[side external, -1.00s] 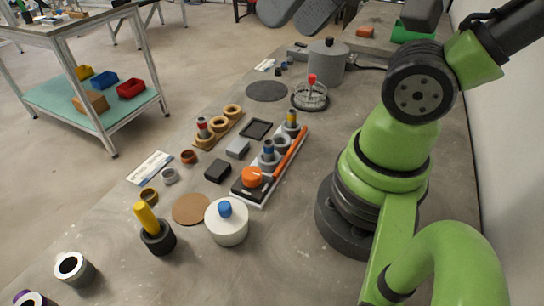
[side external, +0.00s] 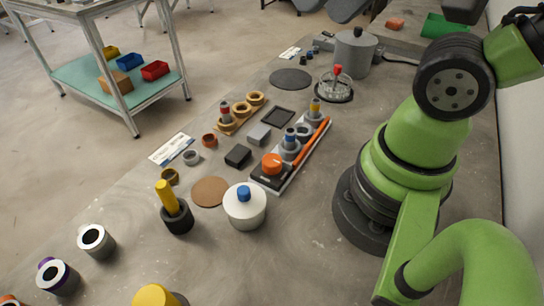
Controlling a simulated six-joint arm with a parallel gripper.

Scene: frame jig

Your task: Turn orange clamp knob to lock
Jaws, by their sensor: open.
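The orange clamp knob (side external: 272,162) is a short round cap on a black block (side external: 268,178). The block sits at the near end of a narrow light plate (side external: 309,157) on the grey bench. An orange bar (side external: 314,139) runs along the plate's right side. Grey fittings with blue tops (side external: 290,146) stand on the plate behind the knob. I cannot tell the knob's turn angle or whether it is locked. My gripper is not in view; my arm leaves the picture at the upper right.
A white lidded jar (side external: 244,207) stands close in front of the knob. A black block (side external: 238,156) and a grey block (side external: 259,134) lie to its left. Bare bench lies right of the plate.

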